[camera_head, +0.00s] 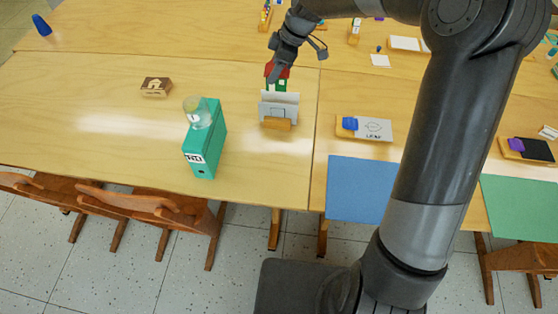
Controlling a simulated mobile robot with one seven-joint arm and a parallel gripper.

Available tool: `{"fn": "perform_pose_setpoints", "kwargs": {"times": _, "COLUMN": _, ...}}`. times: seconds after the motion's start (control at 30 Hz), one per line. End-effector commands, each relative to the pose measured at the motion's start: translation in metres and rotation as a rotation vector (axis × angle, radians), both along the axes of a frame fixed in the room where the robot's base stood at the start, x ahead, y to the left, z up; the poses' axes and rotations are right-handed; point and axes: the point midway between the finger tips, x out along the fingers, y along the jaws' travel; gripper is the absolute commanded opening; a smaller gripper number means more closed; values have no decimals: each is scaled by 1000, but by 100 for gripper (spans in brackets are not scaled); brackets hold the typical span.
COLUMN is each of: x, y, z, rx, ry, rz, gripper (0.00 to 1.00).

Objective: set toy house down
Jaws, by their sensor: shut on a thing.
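The toy house (277,85) has a red roof and a green body with white marks. My gripper (277,73) is shut on it at the roof, near the middle of the table. The lower part of the house is hidden behind a pale grey card stand (279,105), so I cannot tell whether the house touches the table (90,120) or hangs just above it.
A green box file (205,150) with a clear jar (197,112) on top stands front left. A wooden block with a house picture (156,86) lies farther left. A card with a blue item (364,128) lies right of the stand. The left table is mostly clear.

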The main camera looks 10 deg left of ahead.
Motion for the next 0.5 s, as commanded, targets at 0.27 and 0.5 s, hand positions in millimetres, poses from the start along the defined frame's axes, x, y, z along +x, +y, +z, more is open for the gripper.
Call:
{"fn": "perform_pose_setpoints", "kwargs": {"times": 0.27, "x": -51, "y": -65, "z": 1, "rx": -3, "ry": -10, "rz": 118, "gripper": 29}}
{"fn": "perform_pose_setpoints", "kwargs": {"times": 0.5, "x": -101, "y": -108, "z": -7, "rx": -12, "ry": -14, "rz": 220, "gripper": 29}}
